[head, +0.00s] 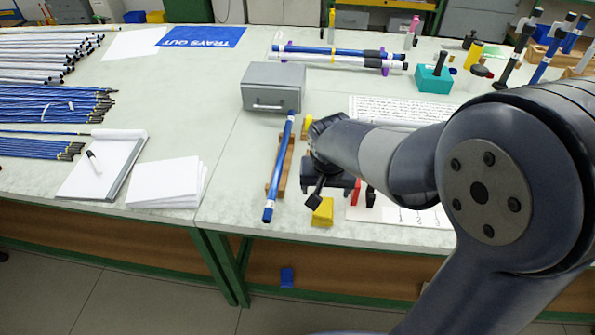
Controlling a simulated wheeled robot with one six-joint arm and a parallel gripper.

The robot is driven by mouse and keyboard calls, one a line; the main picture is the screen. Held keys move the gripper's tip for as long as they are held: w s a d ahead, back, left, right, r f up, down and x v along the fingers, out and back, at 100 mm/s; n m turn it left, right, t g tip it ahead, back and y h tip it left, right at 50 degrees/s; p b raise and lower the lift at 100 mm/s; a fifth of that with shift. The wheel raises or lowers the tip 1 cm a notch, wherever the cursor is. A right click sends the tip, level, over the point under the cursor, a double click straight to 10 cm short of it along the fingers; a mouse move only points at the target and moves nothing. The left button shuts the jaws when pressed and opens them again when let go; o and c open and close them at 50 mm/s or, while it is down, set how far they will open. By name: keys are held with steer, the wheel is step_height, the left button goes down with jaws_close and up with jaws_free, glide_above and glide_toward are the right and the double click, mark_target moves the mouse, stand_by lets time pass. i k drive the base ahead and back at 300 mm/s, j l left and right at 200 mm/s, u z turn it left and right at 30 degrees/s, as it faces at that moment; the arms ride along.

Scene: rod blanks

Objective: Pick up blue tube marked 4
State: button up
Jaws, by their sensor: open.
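A blue tube (280,165) with pale bands near its ends lies lengthwise on a wooden rest (287,168) at the front edge of the table, its near end toward me. No number can be read on it. My gripper (341,196) is open, with its dark fingers spread, just to the right of this tube and apart from it. Another long blue tube (325,51) with black end parts lies across purple supports at the back, beside a paler tube (340,62). My arm hides part of the table to the right.
A grey metal box (272,87) stands just behind the near tube. Yellow blocks (323,212) and a small red piece (356,192) are by my gripper. Paper stacks (167,182) and a notepad (104,165) lie left. A teal holder (433,79) stands at back right.

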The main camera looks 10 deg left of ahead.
mark_target(267, 218)
steer(key=i+j+z, duration=0.15)
steer(key=j+z, duration=0.15)
steer(key=j, duration=0.4)
steer(key=j+z, duration=0.3)
steer(key=j, duration=0.45)
